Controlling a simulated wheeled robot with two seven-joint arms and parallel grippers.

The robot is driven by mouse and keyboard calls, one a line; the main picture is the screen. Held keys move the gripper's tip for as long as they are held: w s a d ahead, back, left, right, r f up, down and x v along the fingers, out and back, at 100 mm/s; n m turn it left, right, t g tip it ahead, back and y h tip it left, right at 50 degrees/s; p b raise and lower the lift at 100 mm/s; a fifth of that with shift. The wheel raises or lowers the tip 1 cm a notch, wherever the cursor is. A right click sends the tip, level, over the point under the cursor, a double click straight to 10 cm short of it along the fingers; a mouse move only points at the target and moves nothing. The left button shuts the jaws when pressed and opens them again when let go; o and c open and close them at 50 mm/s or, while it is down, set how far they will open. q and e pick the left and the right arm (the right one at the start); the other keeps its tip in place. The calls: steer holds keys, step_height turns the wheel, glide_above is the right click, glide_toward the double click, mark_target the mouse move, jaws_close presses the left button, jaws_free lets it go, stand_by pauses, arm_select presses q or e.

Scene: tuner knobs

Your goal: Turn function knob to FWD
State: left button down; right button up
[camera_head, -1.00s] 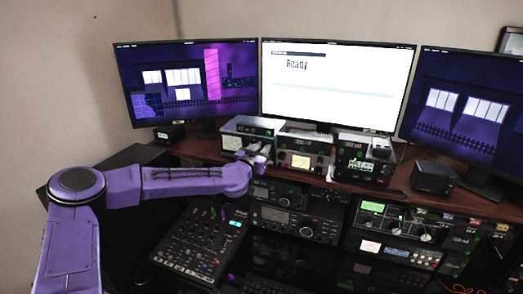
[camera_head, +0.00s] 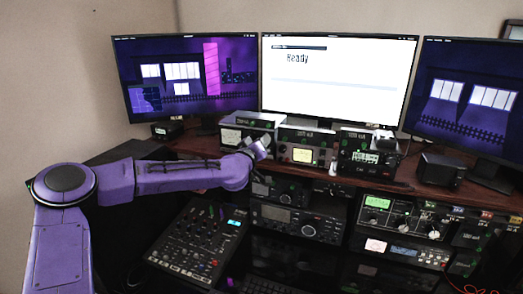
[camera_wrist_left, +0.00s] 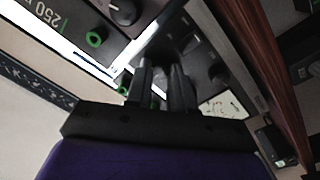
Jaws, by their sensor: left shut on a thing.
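My left gripper (camera_head: 262,146) is at the front of the left tuner box (camera_head: 240,135) on the desk shelf. In the left wrist view its two dark fingers (camera_wrist_left: 162,76) are close together against the dark front panel. They are shut on a small dark knob, mostly hidden between the fingertips; its pointer and the FWD marking cannot be read. Another dark knob with a white pointer (camera_wrist_left: 125,12) shows at the upper left of the wrist view, with a green ring (camera_wrist_left: 96,38) near it. My right gripper is not in view.
A box with a lit meter (camera_head: 302,155) stands right of the gripper, and a black radio (camera_head: 367,158) beyond it. Three monitors stand behind. A mixer (camera_head: 200,245) and rack radios (camera_head: 295,222) lie below the wooden shelf edge (camera_head: 395,184).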

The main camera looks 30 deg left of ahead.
arm_select(q)
steer(key=shift+f+n+y+b, duration=0.15)
steer(key=shift+n+y+b, duration=0.15)
steer(key=shift+n+b, duration=3.15)
steer(key=shift+n+p, duration=0.5)
steer(key=shift+n, duration=0.25)
